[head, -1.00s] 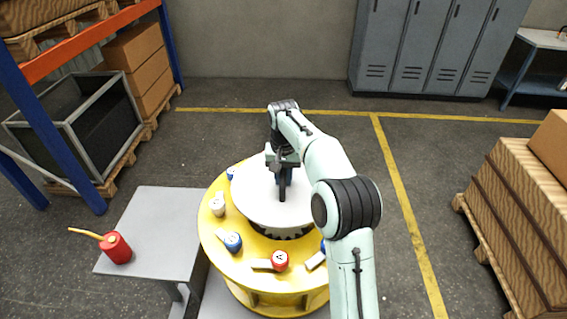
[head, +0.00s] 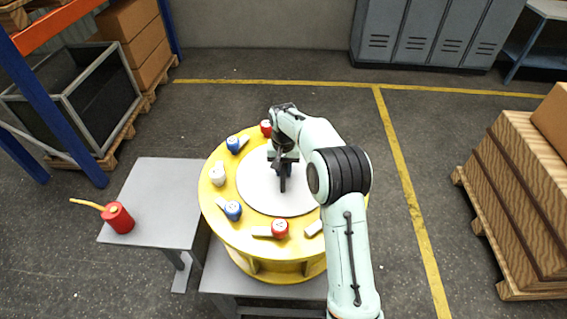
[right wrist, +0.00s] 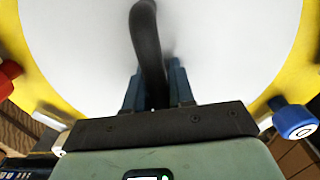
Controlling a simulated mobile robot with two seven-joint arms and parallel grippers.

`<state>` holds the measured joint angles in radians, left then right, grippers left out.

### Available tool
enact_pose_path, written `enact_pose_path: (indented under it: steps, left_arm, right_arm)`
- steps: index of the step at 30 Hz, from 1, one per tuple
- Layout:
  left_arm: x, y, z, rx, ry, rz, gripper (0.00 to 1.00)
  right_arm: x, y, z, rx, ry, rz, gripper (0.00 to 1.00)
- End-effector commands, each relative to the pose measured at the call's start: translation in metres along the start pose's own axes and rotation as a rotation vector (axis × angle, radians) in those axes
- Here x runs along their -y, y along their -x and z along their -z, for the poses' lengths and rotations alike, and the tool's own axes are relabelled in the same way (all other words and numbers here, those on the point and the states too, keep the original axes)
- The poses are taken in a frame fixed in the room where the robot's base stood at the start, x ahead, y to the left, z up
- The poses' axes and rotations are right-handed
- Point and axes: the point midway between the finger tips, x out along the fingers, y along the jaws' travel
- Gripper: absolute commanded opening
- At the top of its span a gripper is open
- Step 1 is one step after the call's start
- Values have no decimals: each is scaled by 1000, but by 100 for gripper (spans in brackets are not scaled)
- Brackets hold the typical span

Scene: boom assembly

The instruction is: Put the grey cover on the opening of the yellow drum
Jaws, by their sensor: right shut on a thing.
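The yellow drum (head: 240,236) stands in the middle of the head view, with red, blue and white knobs around its top. The round light-grey cover (head: 256,188) lies over the drum's opening and looks level with the top. The arm hides its right side. My right gripper (head: 283,166) is above the cover, shut on its black handle (head: 283,185). In the right wrist view the handle (right wrist: 149,45) stands between the blue fingers (right wrist: 154,88), and the cover (right wrist: 75,50) fills the middle with the drum's yellow rim (right wrist: 35,85) around it. My left gripper is not in view.
A grey table (head: 160,205) to the left holds a red can (head: 118,217) with a yellow spout. Blue-grey lockers (head: 425,35) stand at the back. A pallet stack (head: 520,200) is at the right, and a black bin (head: 85,100) at the far left. Floor around is clear.

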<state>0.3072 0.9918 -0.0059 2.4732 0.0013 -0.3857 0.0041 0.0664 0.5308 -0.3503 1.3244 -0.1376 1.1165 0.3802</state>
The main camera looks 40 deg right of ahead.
Motion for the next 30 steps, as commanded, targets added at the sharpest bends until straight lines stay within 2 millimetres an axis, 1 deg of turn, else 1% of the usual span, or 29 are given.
enact_pose_path:
  steps: [1, 11, 12, 13, 14, 23, 26, 29, 30]
  left_arm:
    - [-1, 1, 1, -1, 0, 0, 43]
    - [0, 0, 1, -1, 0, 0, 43]
    - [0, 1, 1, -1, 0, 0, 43]
    - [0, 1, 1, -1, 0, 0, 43]
    - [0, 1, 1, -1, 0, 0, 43]
    - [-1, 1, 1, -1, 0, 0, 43]
    - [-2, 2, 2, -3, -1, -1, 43]
    - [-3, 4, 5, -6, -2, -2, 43]
    - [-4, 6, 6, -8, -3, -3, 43]
  right_arm:
    - [2, 5, 2, -10, 0, 7, 0]
    - [2, 3, 2, -10, 0, 6, 0]
    - [1, 0, 1, -2, 1, 2, 37]
    - [1, 0, 1, -2, 1, 2, 46]
    - [1, 0, 1, -2, 1, 2, 49]
    - [1, 1, 1, -2, 0, 2, 49]
    - [1, 10, 1, -5, 0, 3, 49]
    - [2, 26, 2, -7, 1, 5, 49]
    - [2, 35, 2, -6, 1, 4, 49]
